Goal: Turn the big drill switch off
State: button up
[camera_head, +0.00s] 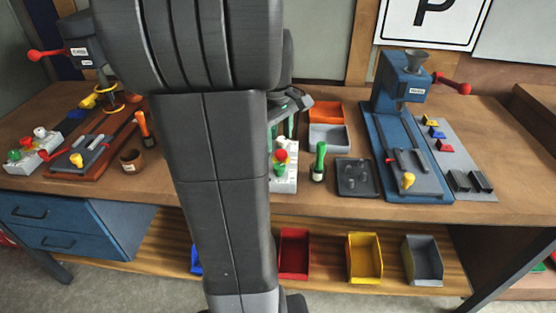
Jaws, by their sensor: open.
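A blue drill-like machine (390,100) with a red handle stands at the right of the bench. A second, grey-blue machine (88,50) with a red handle and red-brown base stands at the left. I cannot tell which is the big drill. A white control box (290,180) with red and green knobs sits mid-bench, partly hidden by my arm. Another white box (35,152) with green, red and white knobs lies at the far left. Switch positions are too small to tell. My gripper (288,108) is open, mostly hidden behind my arm, above and behind the middle box.
Orange (327,112) and grey (328,138) bins, a green-handled tool (319,162) and a dark tray (356,178) are right of the middle box. An orange-handled tool (145,130) and brown cup (132,160) stand left. Red, yellow and grey bins are on the lower shelf.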

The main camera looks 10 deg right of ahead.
aim_at(279, 165)
jog(key=f, duration=0.9)
jog(key=shift+w+d+f, duration=0.15)
jog(key=shift+d, duration=0.05)
jog(key=c, duration=1)
jog(key=shift+o, duration=0.2)
jog(key=m, duration=0.6)
jog(key=shift+p, duration=0.3)
jog(key=m, duration=0.5)
jog(key=shift+w+m+g, duration=0.1)
jog(key=shift+m+g, duration=0.2)
jog(key=shift+m, duration=0.1)
